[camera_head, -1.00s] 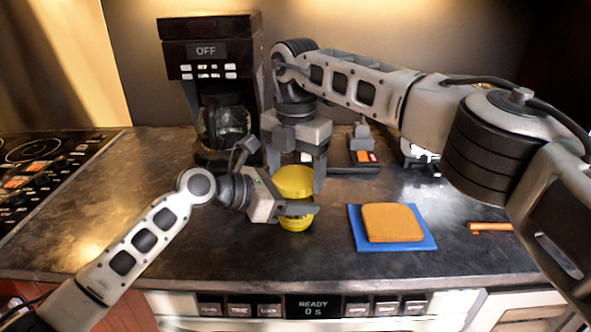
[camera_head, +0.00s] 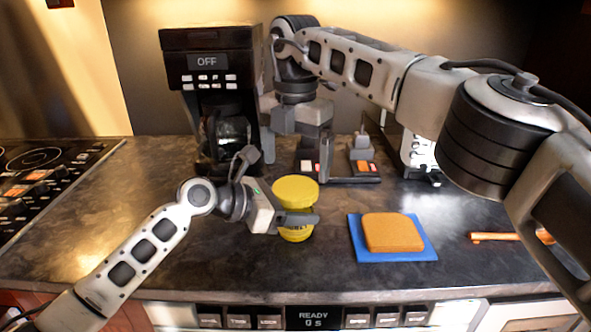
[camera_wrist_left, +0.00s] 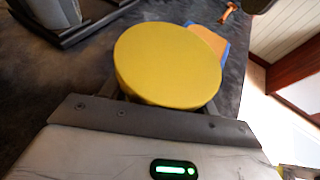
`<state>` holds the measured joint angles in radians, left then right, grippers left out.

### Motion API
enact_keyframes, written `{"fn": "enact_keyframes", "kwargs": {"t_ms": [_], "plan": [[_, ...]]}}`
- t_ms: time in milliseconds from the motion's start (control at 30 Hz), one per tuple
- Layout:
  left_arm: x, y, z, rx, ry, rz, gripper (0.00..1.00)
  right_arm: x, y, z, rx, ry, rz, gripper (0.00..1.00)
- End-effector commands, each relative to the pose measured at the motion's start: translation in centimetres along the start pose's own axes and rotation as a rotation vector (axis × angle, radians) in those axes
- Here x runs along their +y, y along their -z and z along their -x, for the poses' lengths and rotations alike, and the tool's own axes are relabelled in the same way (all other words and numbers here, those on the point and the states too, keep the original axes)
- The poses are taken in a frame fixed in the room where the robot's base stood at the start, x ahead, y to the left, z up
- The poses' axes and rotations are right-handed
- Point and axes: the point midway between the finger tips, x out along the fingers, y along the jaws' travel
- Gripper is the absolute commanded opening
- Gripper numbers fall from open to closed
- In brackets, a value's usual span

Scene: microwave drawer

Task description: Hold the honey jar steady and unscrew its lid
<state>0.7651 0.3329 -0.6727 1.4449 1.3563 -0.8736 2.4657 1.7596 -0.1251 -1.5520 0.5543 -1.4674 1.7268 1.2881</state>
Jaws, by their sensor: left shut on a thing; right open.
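The honey jar (camera_head: 297,234) stands upright on the dark counter, its yellow body mostly hidden behind my left gripper. Its wide yellow lid (camera_head: 296,190) sits on top of the jar; whether it is loose cannot be told. My left gripper (camera_head: 297,219) is shut around the jar body just below the lid. In the left wrist view the lid (camera_wrist_left: 168,65) fills the middle, above the gripper fingers, and hides the jar. My right gripper (camera_head: 297,155) is open and empty, pointing down above and behind the lid, clear of it.
A blue mat (camera_head: 367,254) with a bread slice (camera_head: 392,232) lies right of the jar. A black coffee maker (camera_head: 205,95) stands behind left, a stove (camera_head: 40,170) at far left. An orange-handled tool (camera_head: 505,237) lies at right. The counter in front of the jar is clear.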

Motion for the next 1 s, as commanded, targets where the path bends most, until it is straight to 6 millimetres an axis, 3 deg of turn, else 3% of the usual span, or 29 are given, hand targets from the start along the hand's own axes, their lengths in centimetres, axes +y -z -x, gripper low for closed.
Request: {"fn": "enact_keyframes", "kwargs": {"t_ms": [200,300,733,1000], "plan": [[-0.1,0.0,0.0,0.000,0.001,0.001,0.00,0.1,0.1,2.7,0.001,-0.004,-0.149,0.93],[-0.1,0.0,0.0,0.000,0.001,0.001,0.00,0.0,0.0,2.8,0.002,0.001,-0.185,0.93],[0.0,0.0,0.0,0.000,0.001,0.001,0.00,0.0,0.1,-3.2,0.003,0.003,-0.187,0.93],[0.0,0.0,0.0,0.000,0.001,0.001,0.00,0.0,0.0,-4.8,0.001,0.001,-0.187,0.93]]}}
